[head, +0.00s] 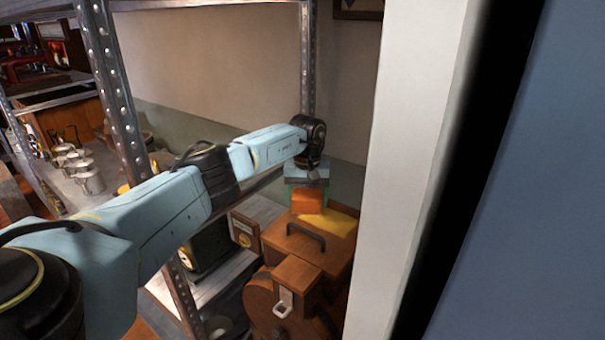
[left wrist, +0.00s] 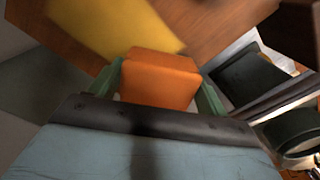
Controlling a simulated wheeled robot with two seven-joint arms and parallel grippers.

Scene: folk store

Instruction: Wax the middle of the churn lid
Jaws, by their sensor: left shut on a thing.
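The wooden churn (head: 290,292) stands low at the centre right of the head view, with a dark handle (head: 306,236) on its lid (head: 285,243). A yellow patch (head: 335,222) covers the far right part of the lid; it also shows in the left wrist view (left wrist: 115,25). My left gripper (head: 307,185) is shut on an orange block (head: 307,203), held at the far side of the lid beside the yellow patch. The block sits between the green fingers in the left wrist view (left wrist: 160,80). Whether it touches the lid I cannot tell. My right gripper is not in view.
A metal shelf post (head: 115,90) stands left of the churn, with metal cups (head: 85,170) on a shelf behind. A dark box-like thing (head: 208,245) sits left of the churn. A white post (head: 415,150) closes off the right side.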

